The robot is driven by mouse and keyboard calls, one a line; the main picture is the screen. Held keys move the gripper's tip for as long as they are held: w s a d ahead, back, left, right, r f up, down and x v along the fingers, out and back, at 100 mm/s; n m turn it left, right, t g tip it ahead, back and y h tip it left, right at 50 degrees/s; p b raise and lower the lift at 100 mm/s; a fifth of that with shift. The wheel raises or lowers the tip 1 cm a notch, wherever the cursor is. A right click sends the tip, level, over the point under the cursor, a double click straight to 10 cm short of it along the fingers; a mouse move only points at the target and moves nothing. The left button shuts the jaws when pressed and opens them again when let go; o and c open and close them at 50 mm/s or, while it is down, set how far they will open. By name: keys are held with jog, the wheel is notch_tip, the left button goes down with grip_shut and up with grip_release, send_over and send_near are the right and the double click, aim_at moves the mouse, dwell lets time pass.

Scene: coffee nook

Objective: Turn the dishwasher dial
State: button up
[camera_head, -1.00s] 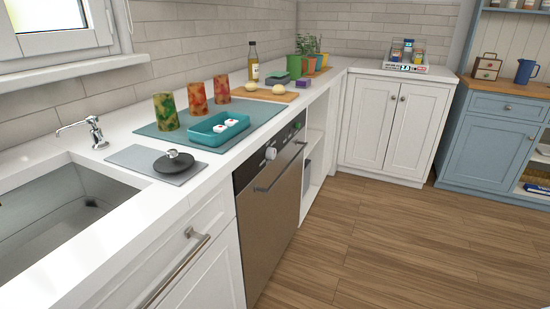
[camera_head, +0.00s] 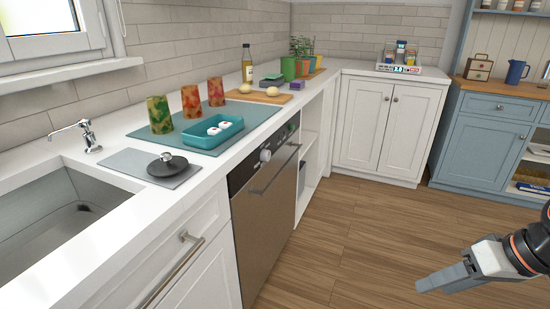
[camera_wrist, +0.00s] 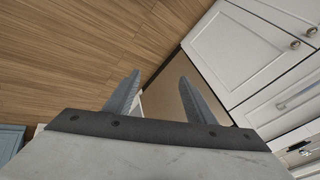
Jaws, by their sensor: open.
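The dishwasher (camera_head: 262,215) is built in under the counter, with a brownish steel front, a dark control strip along the top and a bar handle. A pale round dial (camera_head: 265,155) sits on the strip near its left part. My gripper (camera_head: 428,284) is at the lower right of the head view, above the wood floor, well apart from the dishwasher. In the wrist view my gripper (camera_wrist: 157,92) shows two spread grey fingers with nothing between them. Part of the dishwasher front (camera_wrist: 160,105) shows beyond them; the dial cannot be made out there.
White drawers (camera_head: 185,260) with a bar handle are left of the dishwasher. A teal tray (camera_head: 212,132), colourful cups (camera_head: 190,101) and a black lid (camera_head: 167,165) stand on the counter. An open shelf (camera_head: 308,160) is to its right. The wood floor (camera_head: 350,235) in front is clear.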

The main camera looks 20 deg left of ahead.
jog(key=w+a+r+n+g+y, duration=0.2)
jog(key=w+a+n+y, duration=0.3)
jog(key=a, duration=0.6)
jog(key=n+t+y, duration=0.1)
jog(key=n+y, duration=0.3)
jog(key=y, duration=0.3)
send_near(269, 156)
jog(key=a, duration=0.8)
jog(key=shift+w+a+f, duration=0.1)
jog(key=shift+w+a, duration=0.05)
jog(key=shift+a, duration=0.05)
jog(key=c, duration=1)
